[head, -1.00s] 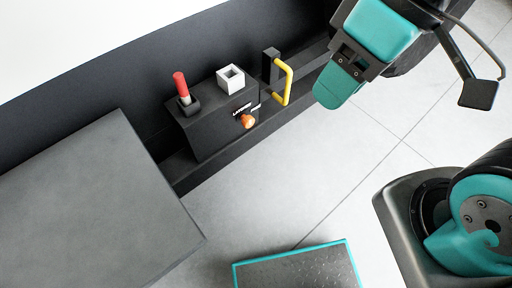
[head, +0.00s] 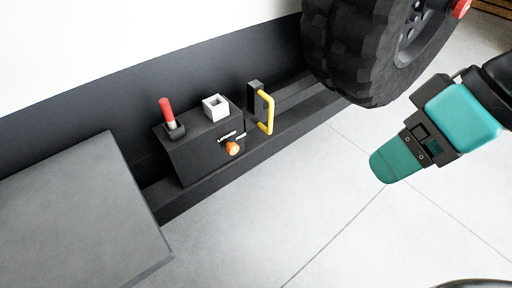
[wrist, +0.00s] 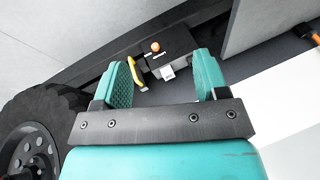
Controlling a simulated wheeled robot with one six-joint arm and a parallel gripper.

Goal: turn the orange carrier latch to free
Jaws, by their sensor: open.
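The orange carrier latch (head: 232,148) is a small round knob on the front face of a dark box (head: 188,150) fixed to the chassis rail. A small white label sits just above the knob. The latch also shows in the wrist view (wrist: 155,47), beyond the fingertips and between them. My gripper (head: 385,165) is to the right of the latch in the head view, well apart from it. In the wrist view my gripper (wrist: 165,75) has its two teal fingers spread, with nothing between them.
A yellow handle (head: 268,112) stands right of the box. A red-handled lever (head: 168,112) and a white square socket (head: 215,107) are on its top. A grey panel (head: 75,215) is at left, a large tyre (head: 365,50) at upper right. The floor in front is clear.

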